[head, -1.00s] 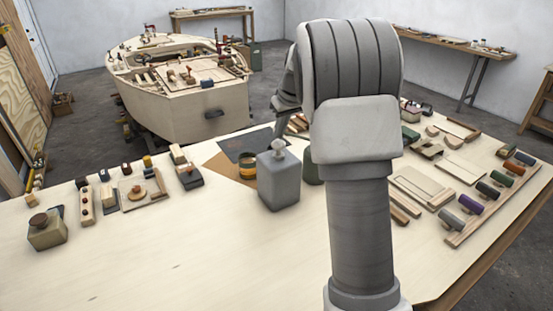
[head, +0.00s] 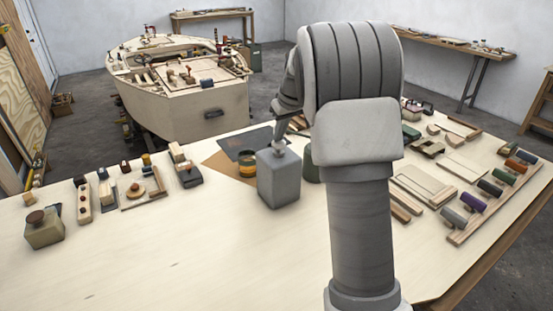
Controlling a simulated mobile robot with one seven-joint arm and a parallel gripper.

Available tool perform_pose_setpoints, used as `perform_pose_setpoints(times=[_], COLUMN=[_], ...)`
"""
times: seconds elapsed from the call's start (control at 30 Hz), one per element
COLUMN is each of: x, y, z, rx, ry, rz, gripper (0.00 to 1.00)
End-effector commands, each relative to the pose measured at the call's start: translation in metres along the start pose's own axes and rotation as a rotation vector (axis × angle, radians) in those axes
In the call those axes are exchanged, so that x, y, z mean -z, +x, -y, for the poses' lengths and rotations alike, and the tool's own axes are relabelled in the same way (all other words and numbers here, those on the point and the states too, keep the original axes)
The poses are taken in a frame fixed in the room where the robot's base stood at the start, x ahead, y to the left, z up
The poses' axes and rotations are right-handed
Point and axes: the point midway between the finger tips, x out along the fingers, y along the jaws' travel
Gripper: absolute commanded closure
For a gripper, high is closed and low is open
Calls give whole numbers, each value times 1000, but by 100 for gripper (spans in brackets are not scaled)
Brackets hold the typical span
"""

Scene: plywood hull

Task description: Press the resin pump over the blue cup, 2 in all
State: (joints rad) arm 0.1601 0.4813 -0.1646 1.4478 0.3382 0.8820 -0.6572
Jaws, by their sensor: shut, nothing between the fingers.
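The resin pump is a grey block-shaped jug (head: 279,180) on the near middle of the table, with a small pale pump head (head: 277,148) low on its top. My gripper (head: 280,138) is shut and points down onto the pump head, seeming to touch it. The fingertips are small and partly merged with the head. A small cup (head: 247,166) with a dark rim and an amber band stands just behind and left of the jug. I cannot make out blue on it, and its inside is too small to read.
A dark green container (head: 312,167) stands right of the jug, partly hidden by my arm. A dark flat sheet (head: 247,142) lies behind the cup. Wooden parts and colored rollers (head: 473,203) fill the right side.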

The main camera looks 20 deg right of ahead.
Motion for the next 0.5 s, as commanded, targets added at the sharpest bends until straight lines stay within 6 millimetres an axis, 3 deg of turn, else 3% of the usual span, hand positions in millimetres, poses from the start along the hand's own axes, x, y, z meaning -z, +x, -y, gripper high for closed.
perform_pose_setpoints(times=[0.1, 0.5], x=[-4, -2], y=[8, 0], z=[0, 0], rx=[1, 3], ry=[1, 1], rz=[5, 8], gripper=[100, 100])
